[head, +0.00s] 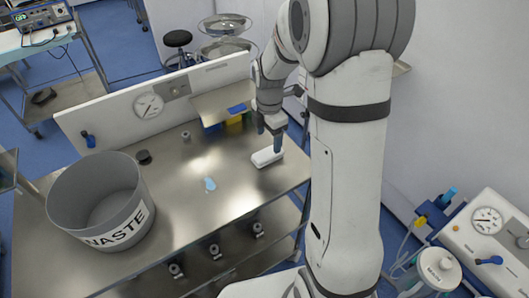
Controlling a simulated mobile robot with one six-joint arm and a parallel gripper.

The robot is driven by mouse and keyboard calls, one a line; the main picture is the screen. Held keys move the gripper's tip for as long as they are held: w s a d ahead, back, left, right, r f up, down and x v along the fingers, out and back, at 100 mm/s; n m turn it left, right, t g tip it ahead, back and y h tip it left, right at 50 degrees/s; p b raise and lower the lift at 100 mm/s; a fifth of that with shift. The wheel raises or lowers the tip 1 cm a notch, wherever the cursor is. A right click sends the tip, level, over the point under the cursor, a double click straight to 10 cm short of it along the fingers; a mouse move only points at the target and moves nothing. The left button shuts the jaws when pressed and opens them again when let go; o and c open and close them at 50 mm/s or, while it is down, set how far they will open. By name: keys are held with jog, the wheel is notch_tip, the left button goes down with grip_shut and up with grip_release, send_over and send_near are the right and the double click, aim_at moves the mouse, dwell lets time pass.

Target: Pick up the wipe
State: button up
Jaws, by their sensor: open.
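A white, rounded, flat block (267,157) lies on the steel table near its right end; it may be the wipe, but I cannot tell for sure. My gripper (277,143) points down right at this white block, its fingers at the block's far right side. The gripper is open; whether it touches the block is too small to tell. A small light-blue piece (210,184) lies flat on the middle of the table, to the left of the gripper and apart from it; it could also be a wipe.
A large grey bin marked WASTE (138,212) stands on the left of the steel table (190,240). A dark round knob-like thing (144,157) and a small grey cylinder (186,135) lie behind. Blue and yellow items (236,115) sit at the back, near my arm. The front middle is clear.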

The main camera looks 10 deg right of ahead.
aim_at(268, 153)
jog(key=f+p, duration=0.1)
jog(key=f, duration=0.6)
jog(key=shift+w+f, duration=0.15)
jog(key=shift+w, duration=0.05)
jog(key=c, duration=1.1)
